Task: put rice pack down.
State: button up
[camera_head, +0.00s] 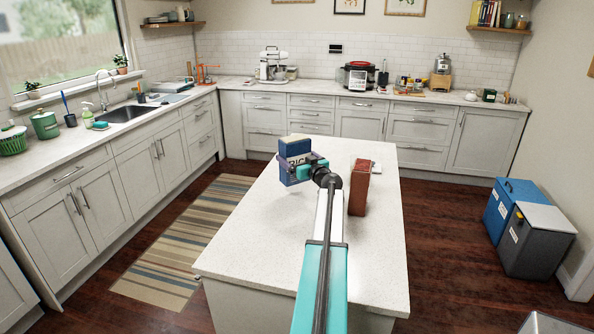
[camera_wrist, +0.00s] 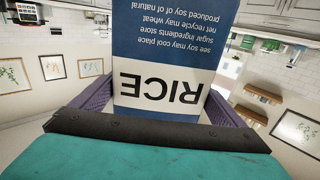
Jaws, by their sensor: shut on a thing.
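The rice pack (camera_head: 294,148) is a blue and white box lettered RICE. My gripper (camera_head: 297,171) is shut on it at the far left part of the island top (camera_head: 250,227). In the wrist view the rice pack (camera_wrist: 170,50) fills the middle, its lettering upside down, between my two purple fingers (camera_wrist: 158,108). Whether its base touches the island top or hangs just above it, I cannot tell. My wrist hides part of the pack in the head view.
A reddish-brown box (camera_head: 359,187) stands on the island to the right of my arm, with a pale flat item (camera_head: 376,167) by it. The near and left parts of the island are clear. Counters with appliances line the walls; blue and grey bins (camera_head: 536,240) stand at right.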

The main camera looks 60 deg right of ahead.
jog(key=shift+f, duration=1.15)
jog(key=shift+p, duration=0.3)
jog(key=shift+f+p, duration=0.65)
jog(key=shift+f, duration=1.2)
jog(key=shift+f+b, duration=0.1)
jog(key=shift+b, duration=0.2)
jog(key=o, duration=1.3)
jog(key=shift+p, duration=0.4)
